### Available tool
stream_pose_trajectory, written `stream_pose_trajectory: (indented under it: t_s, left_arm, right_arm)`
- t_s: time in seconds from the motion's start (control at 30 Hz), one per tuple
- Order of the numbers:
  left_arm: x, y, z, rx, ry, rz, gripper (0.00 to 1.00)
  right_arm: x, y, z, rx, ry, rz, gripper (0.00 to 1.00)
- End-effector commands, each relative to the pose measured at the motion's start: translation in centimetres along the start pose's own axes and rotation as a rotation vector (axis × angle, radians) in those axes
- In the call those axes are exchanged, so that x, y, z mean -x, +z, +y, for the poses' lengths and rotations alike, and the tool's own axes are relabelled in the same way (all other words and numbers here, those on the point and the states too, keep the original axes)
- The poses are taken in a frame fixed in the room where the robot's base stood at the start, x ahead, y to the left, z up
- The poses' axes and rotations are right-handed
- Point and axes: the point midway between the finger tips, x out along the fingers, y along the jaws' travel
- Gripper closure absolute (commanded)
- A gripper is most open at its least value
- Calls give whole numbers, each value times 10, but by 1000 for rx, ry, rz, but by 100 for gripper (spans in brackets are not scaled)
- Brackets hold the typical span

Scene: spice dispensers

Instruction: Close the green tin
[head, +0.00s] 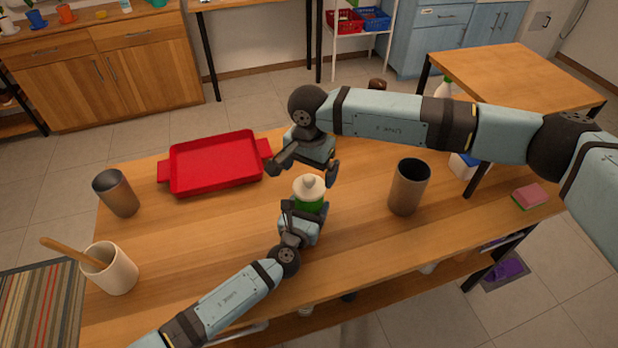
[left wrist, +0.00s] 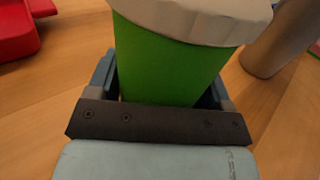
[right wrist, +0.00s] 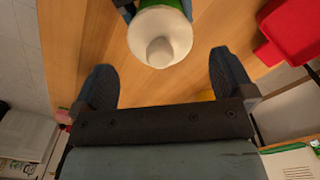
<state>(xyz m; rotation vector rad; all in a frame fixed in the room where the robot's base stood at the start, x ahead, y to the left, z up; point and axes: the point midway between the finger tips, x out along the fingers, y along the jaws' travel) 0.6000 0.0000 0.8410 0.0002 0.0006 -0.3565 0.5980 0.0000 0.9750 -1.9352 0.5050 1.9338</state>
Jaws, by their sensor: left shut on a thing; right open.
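The green tin (head: 310,207) stands upright on the wooden table, with a white knobbed lid (head: 308,187) on top. The tin's green body (left wrist: 165,62) fills the left wrist view, with the lid's white rim (left wrist: 205,18) above it. My left gripper (head: 302,208) is shut around the tin's body. My right gripper (head: 302,172) is open and empty, just behind and above the lid. In the right wrist view the lid (right wrist: 160,38) lies ahead of and between the open fingers (right wrist: 163,82), not touching them. I cannot tell whether the lid is fully seated.
A red tray (head: 215,162) lies left of the tin. A dark grey cup (head: 408,187) stands to its right and another cup (head: 117,193) at far left. A white mug (head: 110,268) with a wooden spoon is front left. A pink sponge (head: 530,196) lies at the right edge.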

Motion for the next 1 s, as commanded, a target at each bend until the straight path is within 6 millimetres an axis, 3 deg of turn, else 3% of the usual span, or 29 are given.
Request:
stream_pose_trajectory:
  t_s: [0.2,0.33,0.5,0.77,0.8,0.9,1.0]
  left_arm:
    - [0,0,0,0,0,0,69]
    - [0,0,0,0,0,0,69]
    - [0,0,0,0,0,0,69]
    - [0,0,0,0,0,0,69]
    - [0,0,0,0,0,0,25]
    - [0,0,0,0,0,0,2]
    - [0,0,0,0,0,0,0]
  right_arm:
    - [48,0,0,2,-1,2,0]
    - [68,0,0,1,0,1,0]
    - [79,0,0,1,1,0,0]
    - [81,0,0,1,1,0,0]
    - [81,0,0,1,1,0,0]
    - [81,0,0,1,1,0,0]
    - [81,0,0,1,1,0,0]
